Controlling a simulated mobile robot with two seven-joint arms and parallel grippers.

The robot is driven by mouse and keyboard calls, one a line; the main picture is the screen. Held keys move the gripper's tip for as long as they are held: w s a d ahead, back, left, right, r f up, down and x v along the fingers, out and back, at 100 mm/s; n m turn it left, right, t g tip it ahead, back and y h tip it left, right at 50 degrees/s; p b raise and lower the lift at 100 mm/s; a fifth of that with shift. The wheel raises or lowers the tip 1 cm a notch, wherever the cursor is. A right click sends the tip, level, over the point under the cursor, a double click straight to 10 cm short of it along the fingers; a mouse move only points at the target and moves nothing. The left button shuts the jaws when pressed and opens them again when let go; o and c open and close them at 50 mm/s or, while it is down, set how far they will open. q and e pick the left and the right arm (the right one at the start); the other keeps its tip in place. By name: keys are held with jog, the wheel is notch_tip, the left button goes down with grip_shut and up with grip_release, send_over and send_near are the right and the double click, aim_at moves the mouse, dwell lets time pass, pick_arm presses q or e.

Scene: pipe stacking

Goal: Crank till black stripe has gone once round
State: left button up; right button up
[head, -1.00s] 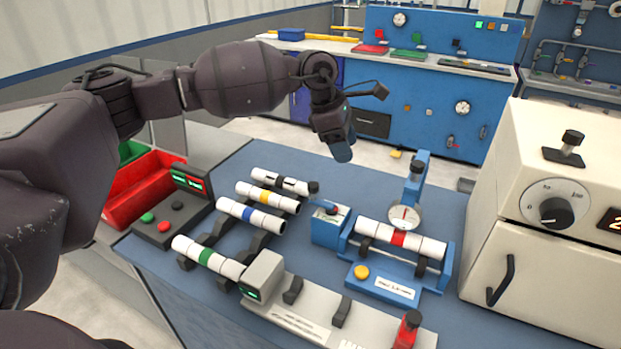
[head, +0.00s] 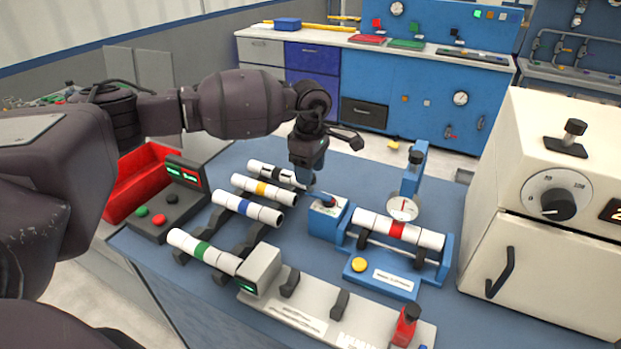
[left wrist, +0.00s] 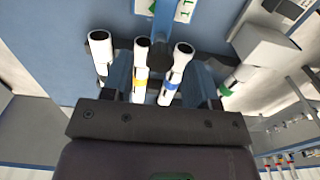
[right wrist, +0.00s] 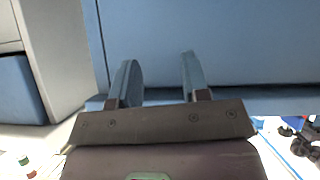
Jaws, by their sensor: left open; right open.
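A white pipe with a black stripe (head: 277,175) lies at the back of a rack, its right end near my left gripper (head: 309,178). A white pipe at the left of the left wrist view (left wrist: 101,50) appears to be the same one. My left gripper is open and empty above the rack's back right; its fingers (left wrist: 162,80) show either side of the yellow- and blue-striped pipes in the left wrist view. A blue fixture (head: 447,262) holds a red-striped pipe (head: 398,230). My right gripper (right wrist: 158,75) is open and empty, facing a blue surface.
Yellow- (head: 262,189), blue- (head: 245,208) and green-striped (head: 202,250) pipes lie in front. A blue box with a knob (head: 327,222) and a dial gauge (head: 403,208) stand right of the gripper. A cream oven (head: 545,240) bounds the right; a red bin (head: 140,185) stands left.

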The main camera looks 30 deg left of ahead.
pick_arm(q)
jog(key=shift+f, duration=1.4)
jog(key=c, duration=0.9)
